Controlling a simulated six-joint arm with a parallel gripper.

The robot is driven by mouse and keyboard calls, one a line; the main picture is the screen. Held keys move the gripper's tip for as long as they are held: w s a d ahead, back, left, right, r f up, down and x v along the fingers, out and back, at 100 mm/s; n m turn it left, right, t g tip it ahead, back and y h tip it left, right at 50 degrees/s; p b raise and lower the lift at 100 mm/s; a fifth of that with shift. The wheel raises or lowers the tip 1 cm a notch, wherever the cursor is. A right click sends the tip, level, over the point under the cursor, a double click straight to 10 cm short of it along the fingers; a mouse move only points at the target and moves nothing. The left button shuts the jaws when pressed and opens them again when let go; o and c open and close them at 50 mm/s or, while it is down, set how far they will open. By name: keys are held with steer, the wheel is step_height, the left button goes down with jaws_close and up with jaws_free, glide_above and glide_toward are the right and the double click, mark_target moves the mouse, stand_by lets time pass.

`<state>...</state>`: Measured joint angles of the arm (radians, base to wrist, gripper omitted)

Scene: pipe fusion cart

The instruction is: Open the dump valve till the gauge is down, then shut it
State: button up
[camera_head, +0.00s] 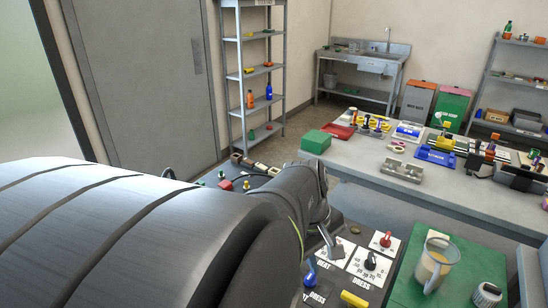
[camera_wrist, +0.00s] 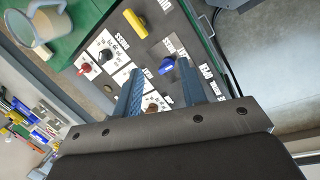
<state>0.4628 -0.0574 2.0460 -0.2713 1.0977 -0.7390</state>
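In the wrist view my gripper (camera_wrist: 158,69) is open, its two blue-grey fingers reaching over the control panel (camera_wrist: 183,28). A small blue valve handle (camera_wrist: 166,66) shows between the fingertips, nearer the right one. Whether they touch it, I cannot tell. A label partly reading "OPEN" is beside the right finger. A yellow handle (camera_wrist: 135,23) lies farther along the panel. In the head view the blue handle (camera_head: 310,277) is below my gripper (camera_head: 329,243), and the yellow handle (camera_head: 354,299) is at the bottom edge. I cannot make out a gauge or which handle is the dump valve.
Beside the handles are a red knob (camera_head: 386,240) and a black knob (camera_head: 371,262) on white dial plates. A clear jug (camera_head: 435,264) stands on a green mat (camera_head: 405,285) to the right. Behind is a workbench (camera_head: 350,160) with a green box (camera_head: 316,142) and tools.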

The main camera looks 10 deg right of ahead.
mark_target(355, 298)
steer(key=w+d+f+n+g, duration=0.3)
steer(key=w+d+n, duration=0.1)
steer(key=w+d, duration=0.15)
steer(key=x, duration=1.1)
steer(key=d+x, duration=0.1)
steer(key=x, duration=0.5)
steer(key=shift+s+d+f, duration=0.1)
steer(key=shift+d, duration=0.1)
jaws_close()
